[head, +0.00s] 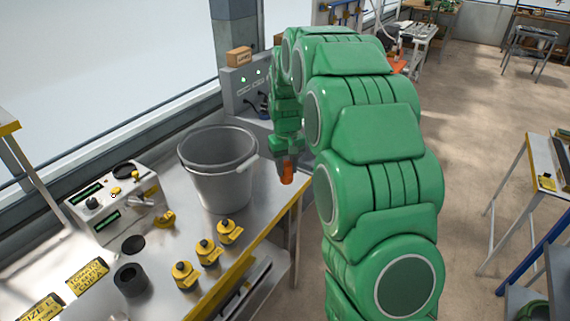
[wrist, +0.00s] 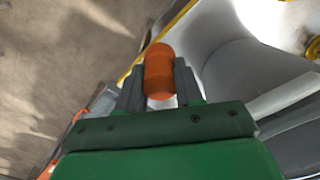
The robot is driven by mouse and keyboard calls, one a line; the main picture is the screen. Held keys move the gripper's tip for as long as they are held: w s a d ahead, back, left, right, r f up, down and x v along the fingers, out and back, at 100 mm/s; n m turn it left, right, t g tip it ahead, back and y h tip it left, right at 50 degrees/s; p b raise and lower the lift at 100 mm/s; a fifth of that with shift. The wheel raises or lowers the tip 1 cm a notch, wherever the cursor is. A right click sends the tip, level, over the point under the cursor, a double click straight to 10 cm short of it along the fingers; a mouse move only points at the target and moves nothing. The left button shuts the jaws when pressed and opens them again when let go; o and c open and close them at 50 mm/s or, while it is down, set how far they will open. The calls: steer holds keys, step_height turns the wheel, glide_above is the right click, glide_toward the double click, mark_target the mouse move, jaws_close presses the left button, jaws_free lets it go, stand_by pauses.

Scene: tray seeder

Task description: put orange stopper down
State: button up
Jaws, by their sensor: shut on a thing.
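The orange stopper (wrist: 159,70) is a short rounded cylinder held between the two grey fingers of my gripper (wrist: 159,88) in the wrist view. In the head view the stopper (head: 287,172) hangs below my gripper (head: 284,164), just right of the grey bucket and near the table's right edge. The stopper is clear of any surface in both views. My green arm hides part of the area behind it in the head view.
A grey bucket (head: 218,186) stands on the metal table (head: 165,245). Several yellow-and-black knobbed pieces (head: 208,252), a black cup (head: 131,280) and a control box (head: 113,200) are on the table. Open floor (head: 470,130) lies to the right.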

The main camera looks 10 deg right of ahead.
steer(key=shift+s+r, duration=0.2)
steer(key=shift+s, duration=0.1)
